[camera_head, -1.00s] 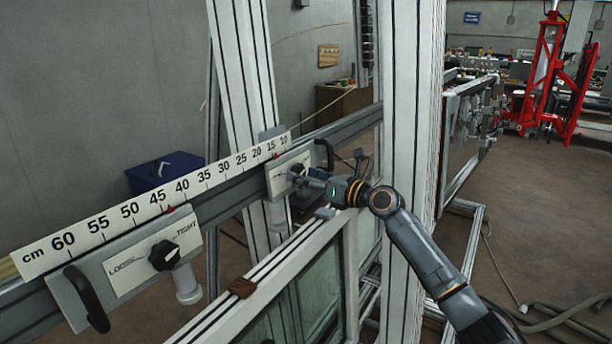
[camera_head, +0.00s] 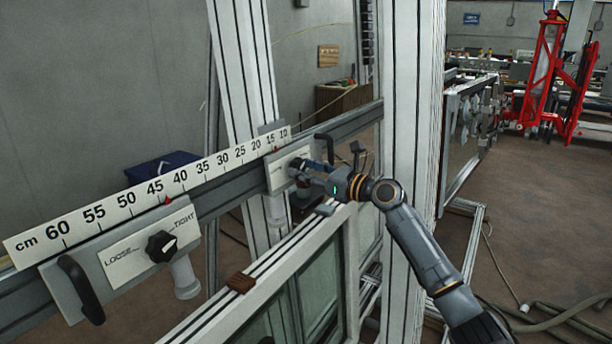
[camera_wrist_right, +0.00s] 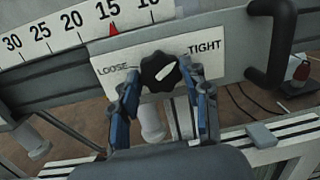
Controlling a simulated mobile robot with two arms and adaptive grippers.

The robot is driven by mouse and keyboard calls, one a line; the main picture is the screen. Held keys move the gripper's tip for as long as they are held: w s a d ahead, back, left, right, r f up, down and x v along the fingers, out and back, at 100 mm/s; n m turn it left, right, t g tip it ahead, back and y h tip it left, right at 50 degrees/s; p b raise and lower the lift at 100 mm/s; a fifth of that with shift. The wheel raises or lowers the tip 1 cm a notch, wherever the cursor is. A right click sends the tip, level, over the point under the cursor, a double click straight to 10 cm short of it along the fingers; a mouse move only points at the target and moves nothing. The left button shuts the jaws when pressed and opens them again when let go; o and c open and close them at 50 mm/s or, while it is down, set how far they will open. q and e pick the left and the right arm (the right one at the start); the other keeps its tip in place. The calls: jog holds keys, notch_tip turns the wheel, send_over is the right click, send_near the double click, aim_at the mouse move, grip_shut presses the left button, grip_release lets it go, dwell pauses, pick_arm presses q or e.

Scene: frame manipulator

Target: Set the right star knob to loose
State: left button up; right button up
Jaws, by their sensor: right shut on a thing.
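The right star knob (camera_wrist_right: 160,72) is black with a white mark and sits on a white plate (camera_wrist_right: 112,60) lettered LOOSE on the left and TIGHT on the right. My right gripper (camera_head: 297,171) is at this plate in the head view. In the right wrist view its two blue-and-dark fingers stand on either side of the knob, shut on it. The fingers hide most of the knob in the head view. The left star knob (camera_head: 162,247), on its own LOOSE/TIGHT plate, stands apart from the gripper. My left gripper is not in view.
A centimetre scale (camera_head: 110,205) runs along the rail above both plates. A black handle (camera_wrist_right: 270,45) stands just right of the right plate. A white upright post (camera_head: 408,100) rises close to my right arm. A framed glass panel (camera_head: 325,240) lies below the rail.

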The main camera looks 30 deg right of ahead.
jog(key=n+y+b, duration=0.1)
jog(key=n+b, duration=0.2)
jog(key=n, duration=0.2)
jog(key=n+b, duration=0.3)
jog(key=n, duration=0.2)
jog(key=shift+d+f+g+y, duration=0.15)
jog(key=shift+g+y, duration=0.15)
jog(key=shift+y, duration=0.1)
jog(key=n+b, duration=0.1)
jog(key=n, duration=0.3)
jog(key=shift+w+g+y+b, duration=0.1)
jog(key=shift+g+y+b, duration=0.2)
jog(key=shift+g+b, duration=0.1)
jog(key=n+b, duration=0.1)
jog(key=n, duration=0.6)
jog(key=shift+g+b, duration=0.4)
jog(key=n, duration=0.4)
jog(key=shift+d+g, duration=0.1)
jog(key=shift+g, duration=0.2)
jog(key=shift+r+n+b, duration=0.2)
jog(key=shift+n+b, duration=0.2)
jog(key=shift+n, duration=1.4)
